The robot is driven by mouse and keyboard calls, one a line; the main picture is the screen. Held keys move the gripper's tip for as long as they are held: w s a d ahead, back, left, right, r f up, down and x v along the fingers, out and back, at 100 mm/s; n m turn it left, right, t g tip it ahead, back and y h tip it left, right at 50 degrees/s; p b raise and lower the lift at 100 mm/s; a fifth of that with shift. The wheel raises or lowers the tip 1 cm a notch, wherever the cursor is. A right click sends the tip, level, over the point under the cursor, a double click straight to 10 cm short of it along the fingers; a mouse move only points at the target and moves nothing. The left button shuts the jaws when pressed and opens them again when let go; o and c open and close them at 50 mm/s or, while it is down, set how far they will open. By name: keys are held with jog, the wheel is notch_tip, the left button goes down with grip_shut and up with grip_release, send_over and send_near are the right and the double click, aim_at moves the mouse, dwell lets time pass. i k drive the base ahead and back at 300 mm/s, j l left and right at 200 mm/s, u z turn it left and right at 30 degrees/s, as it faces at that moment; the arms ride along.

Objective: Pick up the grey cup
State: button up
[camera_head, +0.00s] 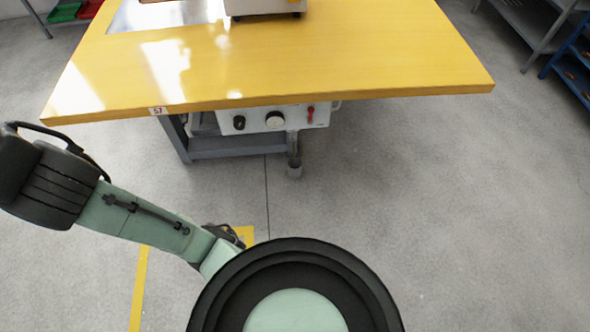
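My gripper is not in view, and the floor below that joint is hidden.
The yellow table (400,60) has a machine base on top and a white control box (270,118) with knobs under its front edge. Grey table legs stand left of the cup. Shelving (530,25) is at the back right. The floor right of the cup is clear.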

aim_at(294, 163)
jog(key=i+l+u, duration=0.3)
jog(key=i+l, duration=0.15)
jog(key=l, duration=0.15)
jog(key=i+l+u, duration=0.15)
jog(key=l, duration=0.2)
jog(key=i+l+u, duration=0.35)
jog(key=l, duration=0.4)
